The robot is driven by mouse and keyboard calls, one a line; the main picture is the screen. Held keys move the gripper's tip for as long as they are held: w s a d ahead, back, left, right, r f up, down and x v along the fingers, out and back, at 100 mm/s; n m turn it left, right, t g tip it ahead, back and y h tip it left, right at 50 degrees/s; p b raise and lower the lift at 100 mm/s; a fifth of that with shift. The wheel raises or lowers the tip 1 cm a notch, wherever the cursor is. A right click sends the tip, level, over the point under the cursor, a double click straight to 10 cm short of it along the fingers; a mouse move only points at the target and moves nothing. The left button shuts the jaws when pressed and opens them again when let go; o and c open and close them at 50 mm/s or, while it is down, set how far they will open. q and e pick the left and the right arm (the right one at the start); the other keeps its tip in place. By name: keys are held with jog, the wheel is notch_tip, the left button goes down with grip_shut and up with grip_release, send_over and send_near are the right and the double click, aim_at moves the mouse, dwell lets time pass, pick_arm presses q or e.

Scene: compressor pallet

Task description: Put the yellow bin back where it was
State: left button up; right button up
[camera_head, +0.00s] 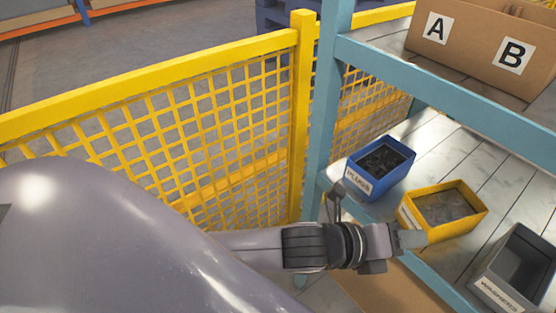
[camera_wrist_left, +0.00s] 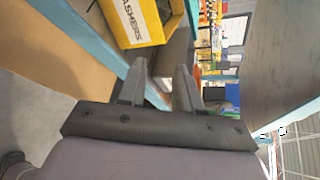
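The yellow bin (camera_head: 432,232) sits on the lower shelf between a blue bin and a grey bin, with dark grey contents inside. In the left wrist view the yellow bin (camera_wrist_left: 150,38) shows at the top, with a label ending in "ASHERS". My left gripper (camera_head: 412,239) is at the bin's front face in the head view, partly overlapping its lower edge. In the left wrist view the left gripper (camera_wrist_left: 158,78) has its two fingers apart, with the bin beyond the fingertips; I cannot tell whether they touch. My right gripper is not in view.
The blue bin (camera_head: 364,184) labelled "PLUGS" is behind left, and the grey bin (camera_head: 512,278) is in front right. A blue post (camera_head: 323,110) and yellow mesh fence (camera_head: 190,140) stand left. A cardboard box (camera_head: 470,50) marked A and B is on the upper shelf.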

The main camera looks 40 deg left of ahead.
pick_arm(q)
jog(key=s+a+f+n+y, duration=0.3)
jog(key=s+a+f+n, duration=0.3)
jog(key=n, duration=0.8)
jog(key=s+a+f+n+y, duration=0.4)
jog(key=s+a+f+n, duration=0.3)
jog(key=a+f+n, duration=0.6)
jog(key=shift+f+n, duration=0.35)
jog(key=shift+n, duration=0.65)
jog(key=shift+r+p, duration=1.15)
